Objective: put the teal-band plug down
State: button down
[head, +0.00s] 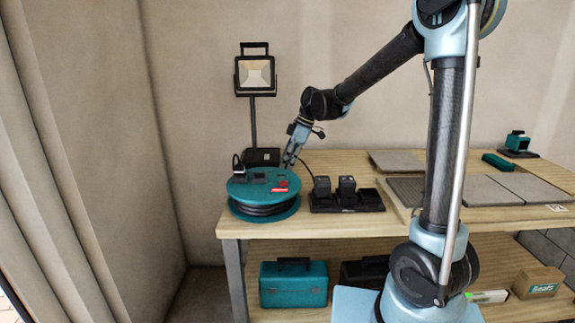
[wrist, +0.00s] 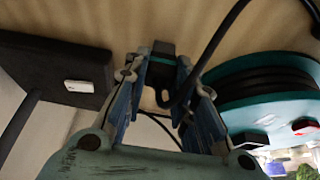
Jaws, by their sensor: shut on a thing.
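My gripper (head: 290,162) points down just behind the right side of the teal cable reel (head: 240,208), close to the table top. In the wrist view my gripper (wrist: 160,78) is shut on a black plug (wrist: 162,72) with a thin teal band, held between the fingertips. In the head view the plug is too small or hidden to make out. A black cable passes close by the plug in the wrist view. I cannot tell whether the plug touches the table.
Another black plug (head: 238,164) stands on the reel's top. A work lamp (head: 255,76) stands behind the reel. A charger with black batteries (head: 346,196) sits to the right. Grey tiles (head: 488,190) lie farther right. Table front edge is near the reel.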

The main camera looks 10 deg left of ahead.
jog(key=shift+f, duration=0.4)
jog(key=c, duration=1.3)
grip_release()
jog(key=shift+f, duration=0.1)
jog(key=shift+c, duration=0.2)
jog(key=v, duration=1.2)
